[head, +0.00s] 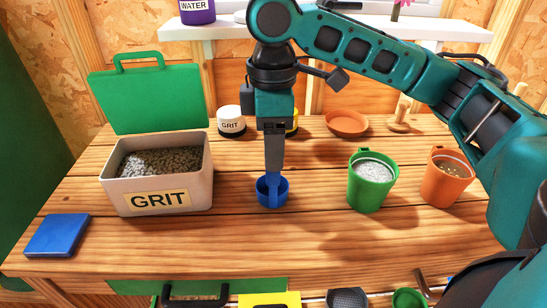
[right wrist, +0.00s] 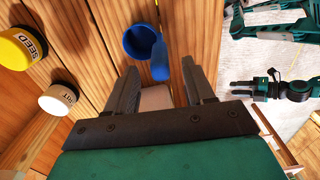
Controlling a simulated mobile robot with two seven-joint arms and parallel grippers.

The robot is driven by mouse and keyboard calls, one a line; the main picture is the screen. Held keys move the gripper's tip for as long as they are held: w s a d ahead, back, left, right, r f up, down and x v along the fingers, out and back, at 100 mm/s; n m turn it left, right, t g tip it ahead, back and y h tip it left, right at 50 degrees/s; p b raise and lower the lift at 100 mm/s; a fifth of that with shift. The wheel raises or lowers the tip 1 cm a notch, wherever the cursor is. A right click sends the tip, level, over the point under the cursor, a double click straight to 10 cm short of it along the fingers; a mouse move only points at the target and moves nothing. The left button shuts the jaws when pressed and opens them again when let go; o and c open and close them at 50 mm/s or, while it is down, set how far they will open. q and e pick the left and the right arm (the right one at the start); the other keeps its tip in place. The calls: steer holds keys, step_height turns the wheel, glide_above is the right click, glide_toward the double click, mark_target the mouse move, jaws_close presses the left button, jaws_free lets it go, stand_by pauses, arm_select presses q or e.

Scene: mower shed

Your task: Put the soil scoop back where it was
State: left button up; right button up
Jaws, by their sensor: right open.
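The blue soil scoop (head: 272,192) stands on the wooden bench, right of the grit box; its round bowl opens upward. In the right wrist view the scoop (right wrist: 140,42) shows its bowl, with the handle reaching toward the space between my fingers. My right gripper (head: 274,170) points straight down over the scoop. Its two fingers are spread apart in the right wrist view (right wrist: 160,82), with the handle's end near the gap and not clamped. My left gripper is not in the head view; dark and teal arm parts at the right wrist view's right edge are too small to judge.
The beige grit box (head: 155,199) stands left, with a blue block (head: 57,236) before it and a green case (head: 150,100) behind. A green cup (head: 369,190) and an orange cup (head: 443,185) stand right. A white-lidded grit jar (head: 231,122) and terracotta saucer (head: 347,123) stand behind.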

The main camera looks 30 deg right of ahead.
step_height(320, 180, up, 6)
steer(key=shift+f+p, duration=0.25)
steer(key=shift+p, duration=0.4)
steer(key=shift+r, duration=0.6)
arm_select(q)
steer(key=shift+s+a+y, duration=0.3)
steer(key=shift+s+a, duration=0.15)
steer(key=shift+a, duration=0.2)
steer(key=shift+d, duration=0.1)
